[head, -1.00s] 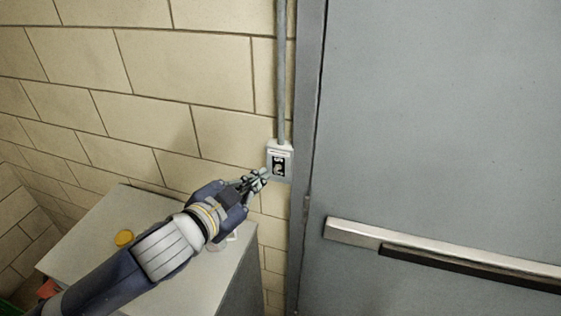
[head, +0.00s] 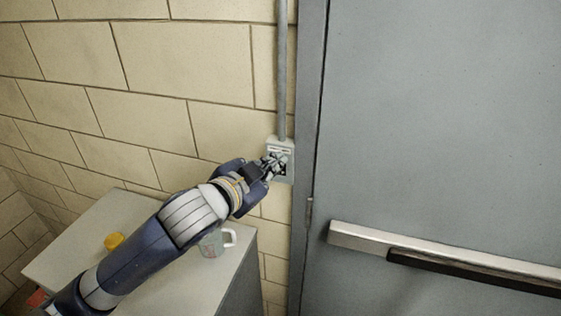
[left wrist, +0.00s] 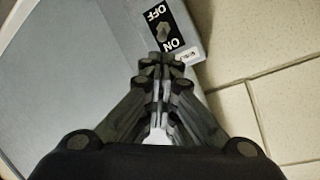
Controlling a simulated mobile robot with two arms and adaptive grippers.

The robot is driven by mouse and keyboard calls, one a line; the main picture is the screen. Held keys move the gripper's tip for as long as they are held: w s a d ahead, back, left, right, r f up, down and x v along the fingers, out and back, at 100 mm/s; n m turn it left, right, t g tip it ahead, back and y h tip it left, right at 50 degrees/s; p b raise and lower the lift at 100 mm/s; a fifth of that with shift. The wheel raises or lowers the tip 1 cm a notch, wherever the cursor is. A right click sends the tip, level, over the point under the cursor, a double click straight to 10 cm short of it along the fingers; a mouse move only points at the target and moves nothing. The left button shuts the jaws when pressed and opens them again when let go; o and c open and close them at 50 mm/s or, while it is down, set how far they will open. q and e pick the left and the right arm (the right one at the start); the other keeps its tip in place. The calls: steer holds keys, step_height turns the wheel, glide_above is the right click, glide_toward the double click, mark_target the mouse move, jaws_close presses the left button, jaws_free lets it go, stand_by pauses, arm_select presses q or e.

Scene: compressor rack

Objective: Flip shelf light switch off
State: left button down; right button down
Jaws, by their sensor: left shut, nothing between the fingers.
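The light switch is a small grey box (head: 279,143) on the block wall beside the door frame. The left wrist view shows its black plate (left wrist: 166,22) marked OFF and ON, with the metal toggle (left wrist: 162,34) between the words. Which way the toggle leans is hard to tell. My left gripper (head: 277,160) is shut and empty, in front of the switch and hiding most of its plate in the head view. In the left wrist view its fingertips (left wrist: 161,64) lie just beside the ON end; I cannot tell whether they touch it.
A grey conduit (head: 283,70) runs up from the switch. A grey door (head: 440,120) with a push bar (head: 440,260) stands at right. Below my left arm is a pale cabinet top (head: 95,225) with a mug (head: 213,243) and a yellow object (head: 114,241).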

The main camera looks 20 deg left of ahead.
mark_target(289, 156)
arm_select(q)
steer(key=shift+p+x, duration=0.3)
steer(key=shift+x, duration=0.85)
steer(key=shift+w+d, duration=0.1)
steer(key=shift+w, duration=0.2)
steer(key=shift+w+f, duration=0.2)
steer(key=shift+w, duration=0.05)
arm_select(e)
steer(key=shift+w+d+r, duration=0.15)
steer(key=shift+w+r, duration=0.45)
steer(key=shift+w, duration=0.1)
